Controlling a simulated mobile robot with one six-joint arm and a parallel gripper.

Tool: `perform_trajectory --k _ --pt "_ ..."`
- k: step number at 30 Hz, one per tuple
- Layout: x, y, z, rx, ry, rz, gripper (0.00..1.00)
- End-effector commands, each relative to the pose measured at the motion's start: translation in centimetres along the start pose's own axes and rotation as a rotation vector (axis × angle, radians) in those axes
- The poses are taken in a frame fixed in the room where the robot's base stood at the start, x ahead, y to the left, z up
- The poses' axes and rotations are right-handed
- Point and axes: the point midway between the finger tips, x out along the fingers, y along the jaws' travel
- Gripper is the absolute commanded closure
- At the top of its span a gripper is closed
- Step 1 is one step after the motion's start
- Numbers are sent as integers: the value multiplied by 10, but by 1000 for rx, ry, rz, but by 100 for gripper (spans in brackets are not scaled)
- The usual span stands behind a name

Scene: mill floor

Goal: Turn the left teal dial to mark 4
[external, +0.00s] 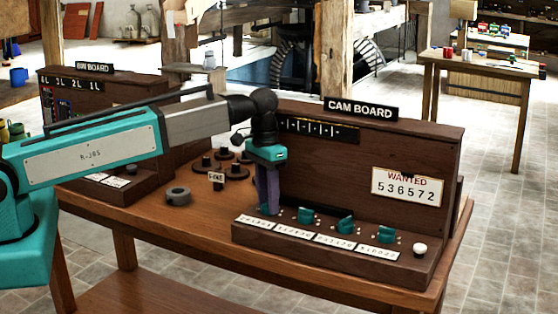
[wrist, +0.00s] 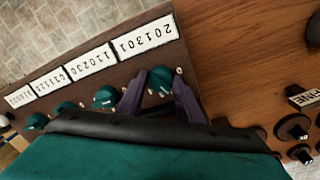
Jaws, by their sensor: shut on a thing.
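The cam board (external: 360,150) stands on the wooden table with a row of teal dials on its front ledge. The left teal dial (wrist: 160,76) is at the right end of the row in the wrist view, beside the card 201301 (wrist: 140,43). My gripper (external: 267,206) points down onto it, its purple fingers shut on the dial's two sides; they also show in the wrist view (wrist: 159,88). In the external view the fingers mostly hide this dial. I cannot read which mark it points to.
Other teal dials (external: 345,225) run to the right, close by, with a white button (external: 420,250) at the end. A WANTED card (external: 406,187) reads 536572. Dark round pieces (external: 236,171) and a grey ring (external: 178,195) lie left of the board.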

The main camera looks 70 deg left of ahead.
Motion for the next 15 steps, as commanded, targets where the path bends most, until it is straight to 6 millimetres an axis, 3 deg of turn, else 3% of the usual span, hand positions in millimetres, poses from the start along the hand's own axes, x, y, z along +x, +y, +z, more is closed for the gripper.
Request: perform_trajectory --k 11,12,15 --pt "0 -2 0 4 0 -2 90" --pt "0 -1 0 4 0 -2 64" --pt "0 -1 0 4 0 -1 60"
